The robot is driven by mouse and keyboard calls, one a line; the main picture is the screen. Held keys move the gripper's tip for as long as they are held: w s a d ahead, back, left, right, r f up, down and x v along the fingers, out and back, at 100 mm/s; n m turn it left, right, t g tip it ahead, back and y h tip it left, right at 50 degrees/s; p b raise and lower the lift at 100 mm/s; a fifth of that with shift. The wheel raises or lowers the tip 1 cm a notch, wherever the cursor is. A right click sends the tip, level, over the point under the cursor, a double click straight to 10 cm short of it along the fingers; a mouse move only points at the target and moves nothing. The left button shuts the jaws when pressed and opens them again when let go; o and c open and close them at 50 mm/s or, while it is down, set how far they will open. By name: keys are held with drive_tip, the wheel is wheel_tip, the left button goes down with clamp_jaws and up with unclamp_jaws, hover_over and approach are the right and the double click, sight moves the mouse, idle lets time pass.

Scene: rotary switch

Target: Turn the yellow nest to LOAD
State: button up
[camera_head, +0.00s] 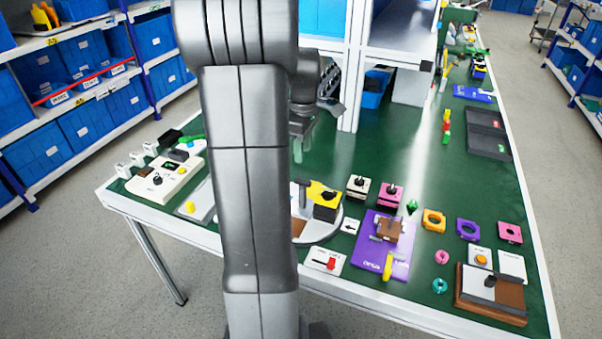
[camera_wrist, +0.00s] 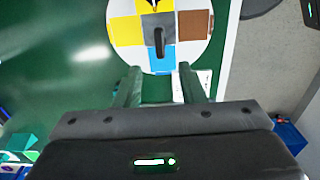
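A round white turntable (camera_head: 318,238) sits near the table's front edge, partly hidden behind my arm. On it is a yellow block with black parts (camera_head: 322,188) and a dark upright handle (camera_head: 303,196). In the wrist view the turntable (camera_wrist: 120,56) has a yellow patch (camera_wrist: 124,31), another yellow and black part at the top edge, a brown patch (camera_wrist: 193,24) and a blue patch (camera_wrist: 162,57). The dark handle (camera_wrist: 159,42) stands over its grey middle. My gripper (camera_wrist: 160,72) is open and empty, apart from the handle. I cannot read a LOAD mark.
A small white arrow card (camera_head: 350,226) lies right of the turntable. A purple fixture (camera_head: 368,258), a white card with a red switch (camera_head: 325,261) and a beige control box (camera_head: 170,180) are nearby. Shelf posts stand behind.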

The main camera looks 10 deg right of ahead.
sight(302, 179)
wheel_tip(302, 179, down, 10)
drive_tip(key=shift+r, duration=0.25)
clamp_jaws()
